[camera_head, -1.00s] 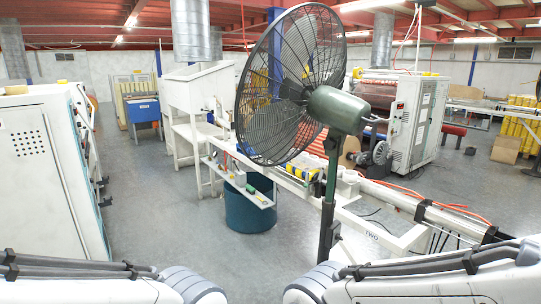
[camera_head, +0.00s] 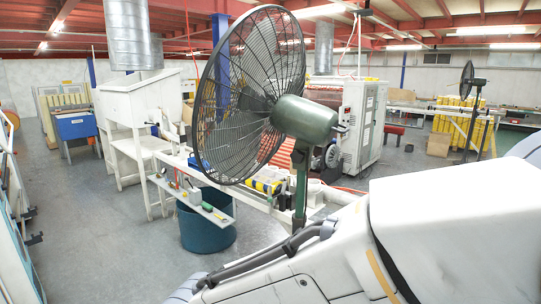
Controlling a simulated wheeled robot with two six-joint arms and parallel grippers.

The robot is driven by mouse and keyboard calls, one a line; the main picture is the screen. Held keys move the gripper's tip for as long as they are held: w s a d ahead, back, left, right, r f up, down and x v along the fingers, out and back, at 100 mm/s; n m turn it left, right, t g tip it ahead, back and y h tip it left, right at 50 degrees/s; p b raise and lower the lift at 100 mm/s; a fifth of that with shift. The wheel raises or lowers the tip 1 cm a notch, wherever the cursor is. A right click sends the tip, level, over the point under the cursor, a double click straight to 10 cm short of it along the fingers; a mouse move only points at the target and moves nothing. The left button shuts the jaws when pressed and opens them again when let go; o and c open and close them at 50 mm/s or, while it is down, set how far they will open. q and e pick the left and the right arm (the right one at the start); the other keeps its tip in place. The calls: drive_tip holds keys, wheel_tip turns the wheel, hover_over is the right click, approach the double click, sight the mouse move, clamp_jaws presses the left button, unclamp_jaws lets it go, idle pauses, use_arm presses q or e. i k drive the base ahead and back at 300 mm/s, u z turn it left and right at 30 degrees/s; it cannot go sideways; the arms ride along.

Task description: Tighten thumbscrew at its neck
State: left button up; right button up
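A large pedestal fan (camera_head: 246,95) stands in front of me, with a black wire cage facing left and a green motor housing (camera_head: 304,118). Its dark green neck and pole (camera_head: 301,185) run down from the housing. The lower pole is hidden behind my own arm at the lower right. I cannot make out a thumbscrew on the neck at this size. Neither gripper is in view; only arm links show along the bottom and right.
A white workbench (camera_head: 235,185) runs behind the fan, with a blue-green bin (camera_head: 207,232) under it. A second fan (camera_head: 470,85) stands far right. White machines stand at the back. Grey floor (camera_head: 110,250) is clear at left.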

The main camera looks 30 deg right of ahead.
sight(296, 157)
drive_tip(key=z, duration=0.2)
drive_tip(key=i, duration=0.65)
drive_tip(key=z, duration=0.45)
